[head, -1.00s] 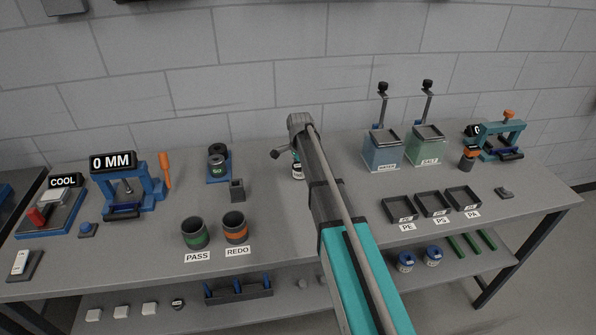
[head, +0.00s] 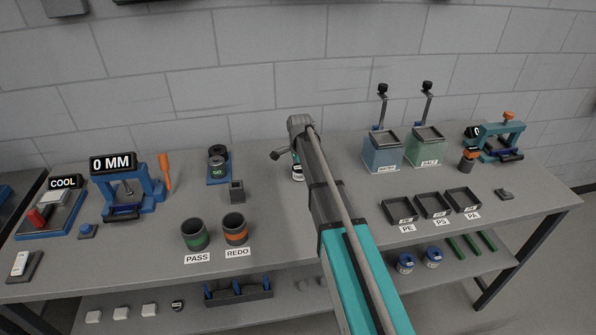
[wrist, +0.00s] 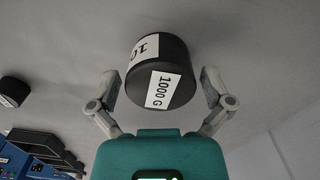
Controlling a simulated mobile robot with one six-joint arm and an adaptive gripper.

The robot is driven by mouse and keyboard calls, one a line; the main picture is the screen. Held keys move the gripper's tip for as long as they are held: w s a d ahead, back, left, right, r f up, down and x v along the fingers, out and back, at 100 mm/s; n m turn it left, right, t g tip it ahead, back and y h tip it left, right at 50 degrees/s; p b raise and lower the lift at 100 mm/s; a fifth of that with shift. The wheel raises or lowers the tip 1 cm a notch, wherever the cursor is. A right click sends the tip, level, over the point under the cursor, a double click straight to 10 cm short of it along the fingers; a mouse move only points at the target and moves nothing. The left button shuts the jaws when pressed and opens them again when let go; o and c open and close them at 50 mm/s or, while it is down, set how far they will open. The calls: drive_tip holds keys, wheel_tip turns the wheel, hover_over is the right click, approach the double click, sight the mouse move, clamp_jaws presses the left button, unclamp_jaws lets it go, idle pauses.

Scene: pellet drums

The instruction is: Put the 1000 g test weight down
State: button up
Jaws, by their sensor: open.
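The 1000 g test weight (wrist: 158,66) is a black cylinder with white labels, one reading 1000 G. In the wrist view it stands on the grey bench top between the fingers of my gripper (wrist: 159,92). The fingers are open, with a gap visible on each side of the weight. In the head view my arm hides most of the weight; a part with a white label (head: 297,170) shows beside the arm, at the back middle of the bench.
The PASS cup (head: 195,234) and REDO cup (head: 235,229) stand front left of my arm. A small dark square holder (head: 237,191) is behind them. Black trays (head: 432,206) and clear bins (head: 382,152) are on the right. Bench around the weight is clear.

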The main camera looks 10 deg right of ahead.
sight(300, 169)
wheel_tip(300, 169, up, 12)
drive_tip(key=p, duration=1.2)
idle(0.7)
drive_tip(key=s+n, duration=1.5)
drive_tip(key=s, duration=1.4)
drive_tip(key=shift+a, duration=0.2)
drive_tip(key=shift+f+b, duration=1.05)
